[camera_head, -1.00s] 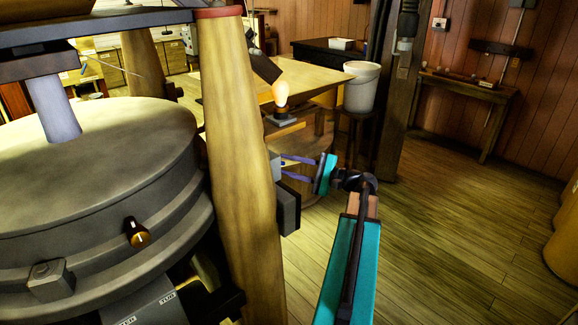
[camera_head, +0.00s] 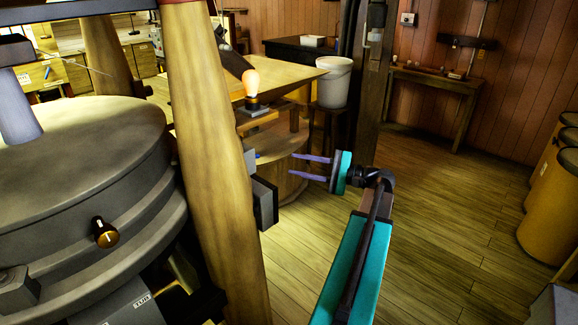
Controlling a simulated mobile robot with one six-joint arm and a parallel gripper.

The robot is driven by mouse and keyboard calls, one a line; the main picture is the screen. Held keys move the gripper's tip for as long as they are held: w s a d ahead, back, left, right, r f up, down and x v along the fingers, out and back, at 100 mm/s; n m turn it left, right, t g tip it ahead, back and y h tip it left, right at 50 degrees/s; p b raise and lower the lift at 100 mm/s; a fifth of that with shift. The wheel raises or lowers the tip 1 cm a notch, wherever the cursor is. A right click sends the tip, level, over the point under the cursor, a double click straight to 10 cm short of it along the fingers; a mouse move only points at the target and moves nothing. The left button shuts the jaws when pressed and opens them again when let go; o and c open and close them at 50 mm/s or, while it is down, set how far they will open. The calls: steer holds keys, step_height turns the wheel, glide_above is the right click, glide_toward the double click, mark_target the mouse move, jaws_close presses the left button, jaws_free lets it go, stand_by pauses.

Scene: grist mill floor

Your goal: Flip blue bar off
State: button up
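A small blue piece (camera_head: 257,155), which looks like the blue bar, sticks out at the right side of the thick wooden post, by a grey box (camera_head: 249,160). Most of it is hidden or too small to show its position. A larger dark box (camera_head: 264,202) is fixed just below. My gripper (camera_head: 294,165) has two purple fingers pointing left toward the post. The fingers are apart with nothing between them, so it is open. In the picture its tips are a short way right of the blue piece; the depth between them is unclear.
The wooden post (camera_head: 210,150) stands left of my gripper, beside the grey millstone housing (camera_head: 80,160) with a knob (camera_head: 105,233). A glowing bulb (camera_head: 251,82) stands behind the post. A white bucket (camera_head: 333,85) is farther back. Floor (camera_head: 450,220) on the right is clear up to the barrels (camera_head: 548,215).

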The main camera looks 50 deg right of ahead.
steer(key=shift+v, duration=0.85)
